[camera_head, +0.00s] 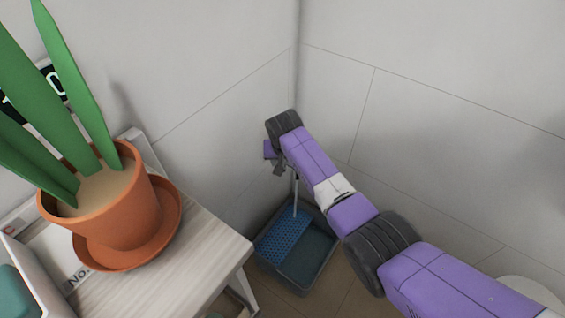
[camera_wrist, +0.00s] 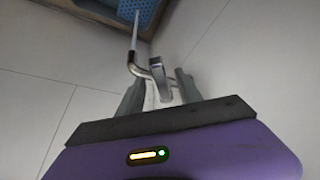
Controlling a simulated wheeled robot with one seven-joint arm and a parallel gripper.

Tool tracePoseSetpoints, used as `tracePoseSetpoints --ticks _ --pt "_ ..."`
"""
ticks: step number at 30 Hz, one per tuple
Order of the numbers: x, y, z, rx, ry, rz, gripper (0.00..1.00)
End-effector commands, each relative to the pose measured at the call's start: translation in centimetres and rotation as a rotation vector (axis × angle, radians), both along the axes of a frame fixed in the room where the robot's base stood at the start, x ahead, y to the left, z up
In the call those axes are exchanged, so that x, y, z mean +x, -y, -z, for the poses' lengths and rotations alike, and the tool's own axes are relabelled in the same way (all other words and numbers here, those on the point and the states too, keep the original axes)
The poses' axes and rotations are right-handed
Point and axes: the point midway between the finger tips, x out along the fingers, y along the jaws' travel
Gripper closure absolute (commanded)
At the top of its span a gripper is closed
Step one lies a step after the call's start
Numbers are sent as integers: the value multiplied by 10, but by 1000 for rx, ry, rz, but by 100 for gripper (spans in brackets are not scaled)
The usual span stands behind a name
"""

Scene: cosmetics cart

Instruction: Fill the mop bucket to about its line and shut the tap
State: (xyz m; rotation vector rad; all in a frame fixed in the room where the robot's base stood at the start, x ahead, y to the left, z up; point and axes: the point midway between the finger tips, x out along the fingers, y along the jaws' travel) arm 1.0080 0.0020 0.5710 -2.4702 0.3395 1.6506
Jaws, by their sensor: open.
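The mop bucket (camera_head: 318,272) stands on the floor in the corner. It is grey-blue, with a blue perforated wringer (camera_head: 284,240) over its left part. A corner of the bucket shows at the top of the wrist view. The chrome tap (camera_wrist: 157,72) is in the wrist view, its curved spout to the left and its lever between my fingers. A thin pale stream of water (camera_wrist: 135,32) runs from the spout to the bucket. My gripper (camera_wrist: 162,76) is open around the lever; I cannot tell whether it touches. The bucket's line and water level are not clear.
A pale wooden table (camera_head: 200,262) on the left carries a potted plant (camera_head: 105,215) on a terracotta saucer, near the bucket. Walls meet in a corner close behind my gripper. A white rounded object (camera_head: 530,290) shows at the lower right.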

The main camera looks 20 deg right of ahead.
Motion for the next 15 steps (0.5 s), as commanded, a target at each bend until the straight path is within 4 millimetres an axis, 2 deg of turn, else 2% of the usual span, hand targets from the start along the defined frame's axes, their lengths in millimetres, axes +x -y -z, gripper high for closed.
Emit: tracePoseSetpoints --ticks 10,15 --pt "1 0 3 0 0 0 60" --pt "1 0 3 0 0 -1 94"
